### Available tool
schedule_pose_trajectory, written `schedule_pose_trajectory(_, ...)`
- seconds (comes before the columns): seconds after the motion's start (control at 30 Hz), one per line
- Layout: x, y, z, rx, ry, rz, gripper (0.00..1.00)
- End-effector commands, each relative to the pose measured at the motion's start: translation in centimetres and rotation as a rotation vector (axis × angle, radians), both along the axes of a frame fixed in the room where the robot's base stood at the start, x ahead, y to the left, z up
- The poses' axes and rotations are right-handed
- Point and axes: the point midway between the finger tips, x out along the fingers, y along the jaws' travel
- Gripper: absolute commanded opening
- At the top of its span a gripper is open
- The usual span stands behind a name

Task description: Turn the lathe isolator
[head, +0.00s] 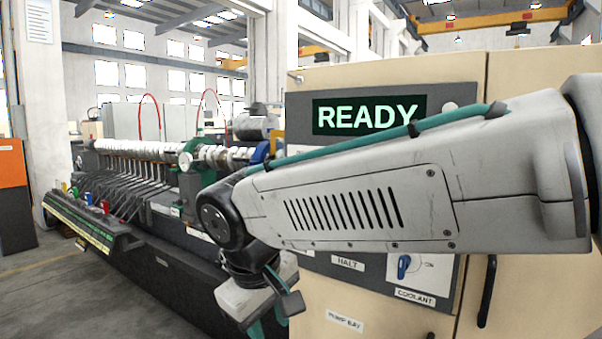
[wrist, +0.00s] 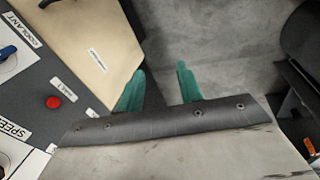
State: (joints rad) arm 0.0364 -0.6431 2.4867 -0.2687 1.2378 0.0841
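No part labelled as the lathe isolator shows in either view; my arm hides part of the cabinet's panel. The beige control cabinet (head: 385,80) has a lit green READY display (head: 350,116). A blue knob (head: 404,266) sits above a COOLANT label, and its edge shows in the wrist view (wrist: 8,53). My gripper (wrist: 159,88) has two teal fingers standing apart with nothing between them, over the grey floor beside the cabinet. In the head view it hangs low at the cabinet's left edge, partly hidden by my wrist.
A red button (wrist: 53,102) beside a HALT label and a SPEED label (wrist: 12,129) are on the dark panel. The long lathe (head: 165,190) stands left of the cabinet. An orange cabinet (head: 12,175) is at far left. Grey floor (wrist: 220,45) is clear under the fingers.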

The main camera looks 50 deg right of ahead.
Motion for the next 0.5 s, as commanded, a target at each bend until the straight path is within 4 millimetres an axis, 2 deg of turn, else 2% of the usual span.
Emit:
schedule_pose_trajectory(0.03, 1.4, -2.5, 0.8, -0.099, 0.024, -0.021, 0.36)
schedule_pose_trajectory(0.2, 7.5, -12.2, 5.5, -0.529, 0.074, -0.069, 0.36)
schedule_pose_trajectory(0.3, 11.6, -17.2, 8.7, -0.773, 0.083, -0.068, 0.36)
schedule_pose_trajectory(0.4, 15.6, -20.8, 11.4, -0.980, 0.075, -0.045, 0.36)
schedule_pose_trajectory(0.5, 19.0, -23.2, 13.4, -1.139, 0.059, -0.011, 0.36)
